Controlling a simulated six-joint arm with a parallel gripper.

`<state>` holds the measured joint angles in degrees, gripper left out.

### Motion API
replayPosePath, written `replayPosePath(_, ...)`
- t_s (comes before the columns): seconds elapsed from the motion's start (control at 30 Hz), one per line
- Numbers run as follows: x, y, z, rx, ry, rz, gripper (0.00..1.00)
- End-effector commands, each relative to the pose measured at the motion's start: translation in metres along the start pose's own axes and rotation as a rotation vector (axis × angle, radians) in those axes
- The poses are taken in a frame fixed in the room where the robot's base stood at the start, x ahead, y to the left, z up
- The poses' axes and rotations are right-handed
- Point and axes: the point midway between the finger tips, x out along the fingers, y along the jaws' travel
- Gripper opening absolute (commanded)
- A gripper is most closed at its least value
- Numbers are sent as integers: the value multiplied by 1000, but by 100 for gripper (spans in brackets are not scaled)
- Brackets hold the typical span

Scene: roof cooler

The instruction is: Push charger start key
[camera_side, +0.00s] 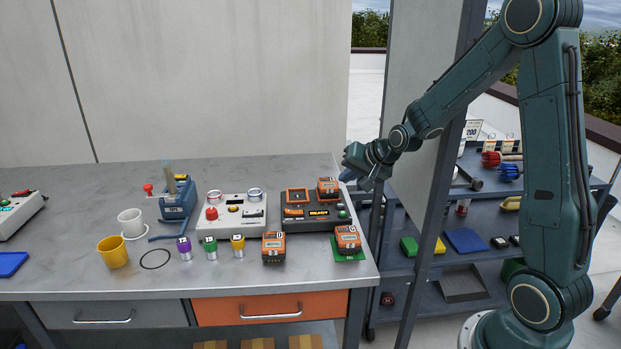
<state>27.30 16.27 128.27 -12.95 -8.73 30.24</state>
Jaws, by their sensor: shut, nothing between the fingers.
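The charger (312,222) is a black box with orange-framed bays, standing on the right part of the grey worktop. One orange-and-black battery (328,187) sits at its back right bay; the left bay looks empty. A small green key (343,214) shows at the charger's right front, beside an orange-lettered display (318,213). My gripper (347,176) is shut and empty. In the picture it is above and to the right of the charger, apart from it, near the worktop's right edge.
A second battery (273,249) stands in front of the charger, and another battery (347,238) stands on a green pad (348,256). A white control box (232,213) with a red knob is left of the charger. A grey post (432,190) rises beside my arm.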

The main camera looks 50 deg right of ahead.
Motion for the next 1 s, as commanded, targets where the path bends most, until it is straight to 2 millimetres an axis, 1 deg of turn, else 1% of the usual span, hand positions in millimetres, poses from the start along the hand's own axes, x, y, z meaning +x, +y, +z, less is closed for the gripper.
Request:
replayPosePath(0.6, 42, 31, 32, 2, -3, 2, 0)
replayPosePath(0.8, 50, 36, 37, 1, -1, 0, 0)
replayPosePath(1.0, 51, 38, 38, 0, 0, 0, 0)
